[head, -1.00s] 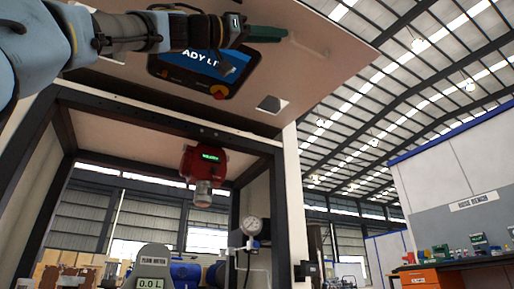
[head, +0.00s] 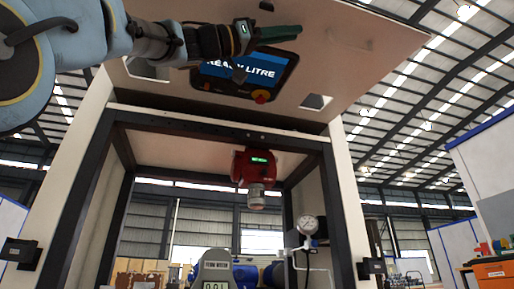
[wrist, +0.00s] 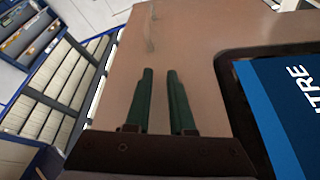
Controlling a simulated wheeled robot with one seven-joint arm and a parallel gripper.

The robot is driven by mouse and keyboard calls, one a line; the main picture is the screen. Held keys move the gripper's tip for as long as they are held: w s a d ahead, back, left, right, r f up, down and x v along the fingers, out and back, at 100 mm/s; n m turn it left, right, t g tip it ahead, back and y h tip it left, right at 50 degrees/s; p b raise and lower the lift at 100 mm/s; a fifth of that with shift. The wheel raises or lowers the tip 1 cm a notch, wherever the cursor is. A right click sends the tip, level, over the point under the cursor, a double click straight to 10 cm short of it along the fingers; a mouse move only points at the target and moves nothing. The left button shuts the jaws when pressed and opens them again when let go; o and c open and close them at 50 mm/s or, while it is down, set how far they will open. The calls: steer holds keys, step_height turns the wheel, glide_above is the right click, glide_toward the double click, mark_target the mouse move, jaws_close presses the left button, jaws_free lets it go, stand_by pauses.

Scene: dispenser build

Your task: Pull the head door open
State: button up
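The head door (head: 375,60) is a pale beige panel above the dark frame. It widens towards the top of the head view and appears to lean out towards me. It carries a dark display (head: 245,75) with a blue screen, a red button (head: 262,97) and two light square openings. My gripper (head: 298,31) is in front of the door's upper part, with its green fingers pointing right. In the wrist view the two fingers (wrist: 159,72) stand slightly apart with nothing between them, in front of the panel (wrist: 205,30). I cannot tell whether they touch it.
A dark frame (head: 220,128) with light side posts stands below the door. A red device (head: 255,170) hangs inside it. A pressure gauge (head: 307,225) is at the right post and a grey flow meter (head: 214,268) is below. Orange drawers (head: 490,275) stand at far right.

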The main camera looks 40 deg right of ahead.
steer(key=v, duration=0.7)
steer(key=shift+w+r, duration=0.3)
stand_by(0.5)
